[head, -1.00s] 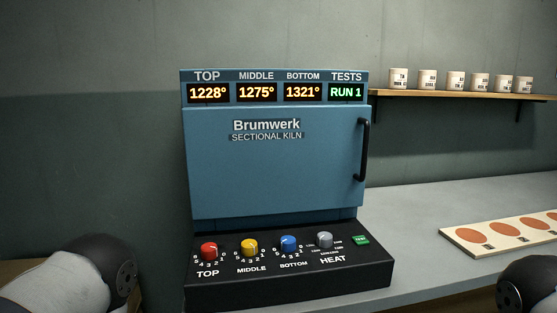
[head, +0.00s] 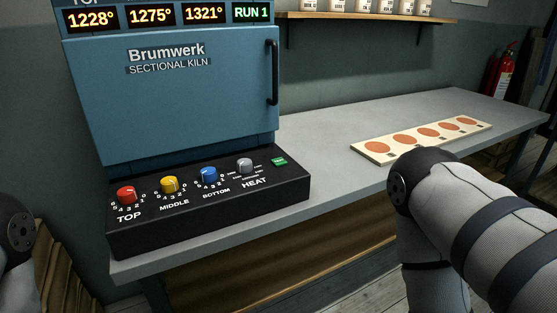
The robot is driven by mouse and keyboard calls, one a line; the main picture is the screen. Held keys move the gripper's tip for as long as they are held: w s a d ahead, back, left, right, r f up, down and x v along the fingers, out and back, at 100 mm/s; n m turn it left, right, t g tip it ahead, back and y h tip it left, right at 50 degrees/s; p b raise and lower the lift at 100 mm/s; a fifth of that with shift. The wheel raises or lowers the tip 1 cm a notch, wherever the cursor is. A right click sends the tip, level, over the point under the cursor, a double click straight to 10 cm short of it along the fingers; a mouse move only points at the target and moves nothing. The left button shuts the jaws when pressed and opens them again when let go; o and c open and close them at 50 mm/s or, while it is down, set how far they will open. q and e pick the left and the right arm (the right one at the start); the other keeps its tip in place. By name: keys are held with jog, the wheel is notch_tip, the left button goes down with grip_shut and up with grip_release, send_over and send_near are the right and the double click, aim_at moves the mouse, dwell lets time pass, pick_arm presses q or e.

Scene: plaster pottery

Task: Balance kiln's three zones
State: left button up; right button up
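The blue kiln (head: 180,100) stands on the grey bench with its door shut. Its displays read 1228° (head: 91,19), 1275° (head: 150,15) and 1321° (head: 204,13); the tests display (head: 251,12) reads RUN 1. The black control panel (head: 205,225) carries a red TOP knob (head: 127,194), a yellow MIDDLE knob (head: 169,184), a blue BOTTOM knob (head: 209,175), a grey HEAT knob (head: 245,165) and a green button (head: 280,162). Parts of both my arms show at the left edge and lower right. Neither gripper is in view.
A pale board (head: 375,153) with several orange discs lies on the bench (head: 330,150) to the right. A shelf (head: 350,17) with several white cups is on the wall. A red fire extinguisher (head: 504,75) hangs at the far right. The bench between kiln and board is clear.

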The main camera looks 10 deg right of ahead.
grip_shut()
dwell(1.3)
